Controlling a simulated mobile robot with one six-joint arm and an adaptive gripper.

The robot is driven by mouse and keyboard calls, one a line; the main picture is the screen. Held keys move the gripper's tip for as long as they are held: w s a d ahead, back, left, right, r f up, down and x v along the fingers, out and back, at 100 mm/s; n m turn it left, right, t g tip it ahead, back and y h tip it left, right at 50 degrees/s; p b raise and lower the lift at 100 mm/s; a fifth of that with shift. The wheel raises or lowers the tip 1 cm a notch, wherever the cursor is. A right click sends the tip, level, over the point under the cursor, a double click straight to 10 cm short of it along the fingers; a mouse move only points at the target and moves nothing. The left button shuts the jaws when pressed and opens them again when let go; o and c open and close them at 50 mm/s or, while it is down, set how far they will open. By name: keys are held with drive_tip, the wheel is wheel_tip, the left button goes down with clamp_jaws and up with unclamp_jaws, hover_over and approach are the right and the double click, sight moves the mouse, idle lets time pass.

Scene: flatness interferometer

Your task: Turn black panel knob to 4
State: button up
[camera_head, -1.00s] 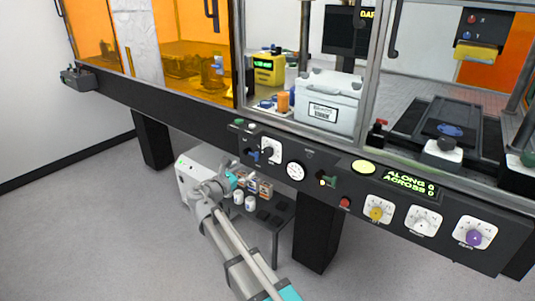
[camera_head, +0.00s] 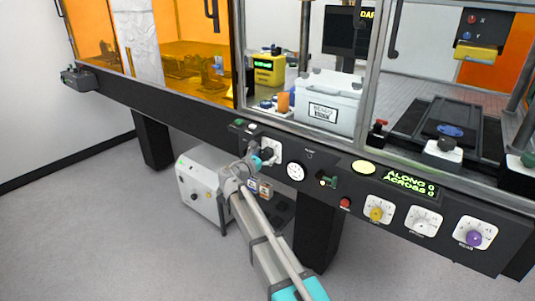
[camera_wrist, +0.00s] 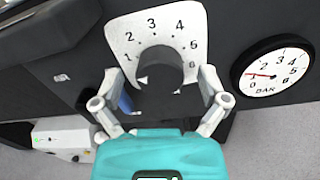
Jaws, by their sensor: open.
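The black panel knob (camera_wrist: 160,68) sits on a white dial plate (camera_wrist: 122,38) with numbers 1 to 6 in the wrist view. In the head view the knob (camera_head: 267,153) is on the panel's left part, partly behind my gripper.
A round pressure gauge (camera_wrist: 272,74) marked BAR is right of the dial plate, needle near 1; it also shows in the head view (camera_head: 296,171). A blue part (camera_wrist: 125,103) hangs below the plate. A white box unit (camera_head: 200,185) stands under the panel. Yellow (camera_head: 376,214) and purple (camera_head: 474,238) knobs are further right.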

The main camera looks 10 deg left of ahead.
drive_tip(key=shift+w+d, duration=0.3)
drive_tip(key=shift+w, duration=0.3)
drive_tip(key=c, duration=1.2)
drive_tip(key=shift+o, duration=0.2)
